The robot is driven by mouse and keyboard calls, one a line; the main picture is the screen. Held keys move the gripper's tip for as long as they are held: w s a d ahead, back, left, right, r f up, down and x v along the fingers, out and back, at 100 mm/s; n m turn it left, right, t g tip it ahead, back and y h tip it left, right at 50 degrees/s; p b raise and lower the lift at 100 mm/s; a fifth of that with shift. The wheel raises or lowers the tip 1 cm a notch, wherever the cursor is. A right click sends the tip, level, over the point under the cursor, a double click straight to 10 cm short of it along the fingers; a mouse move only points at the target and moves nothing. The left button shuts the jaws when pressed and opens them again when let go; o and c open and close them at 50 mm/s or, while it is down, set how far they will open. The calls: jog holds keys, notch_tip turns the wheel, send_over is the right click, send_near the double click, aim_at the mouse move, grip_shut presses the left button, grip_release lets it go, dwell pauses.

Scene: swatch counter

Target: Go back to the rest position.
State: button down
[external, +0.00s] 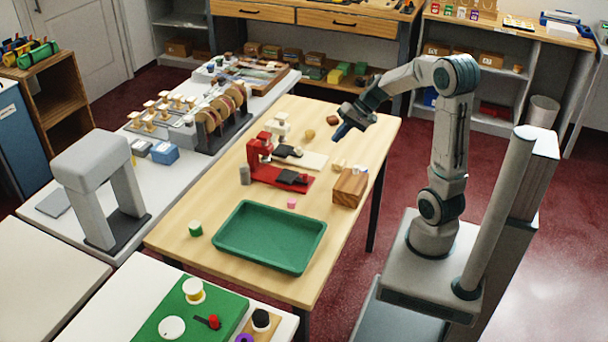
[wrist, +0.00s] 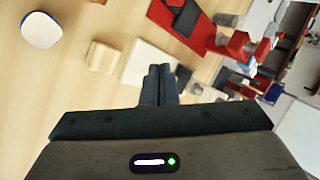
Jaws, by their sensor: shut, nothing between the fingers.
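My gripper (external: 340,131) is above the far right part of the wooden counter in the external view, at the end of my bent arm. In the wrist view its two dark fingers (wrist: 159,82) are together with nothing between them. The gripper is apart from the counter (external: 190,213) and from the things on it. My arm rises from the grey base at the right and reaches left over the counter's edge.
A red press (external: 262,160), a green tray (external: 228,248) and a wooden block (external: 349,188) stand on the counter. The red press also shows in the wrist view (wrist: 196,32). Small pieces lie near the gripper. The floor (external: 545,215) right of my base is clear.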

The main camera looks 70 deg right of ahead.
jog(key=s+a+r+n+g+h+p, duration=0.1)
jog(key=s+a+r+n+h+p, duration=0.1)
jog(key=s+a+n, duration=0.3)
jog(key=s+a+r+n+g+h+p, duration=0.2)
jog(key=s+a+r+n+p, duration=0.2)
jog(key=s+a, duration=0.4)
jog(key=a+r+n, duration=0.1)
jog(key=a, duration=0.1)
jog(key=shift+s+a+r+h, duration=0.2)
jog(key=shift+s+a+h, duration=0.1)
jog(key=shift+s, duration=0.1)
dwell(1.0)
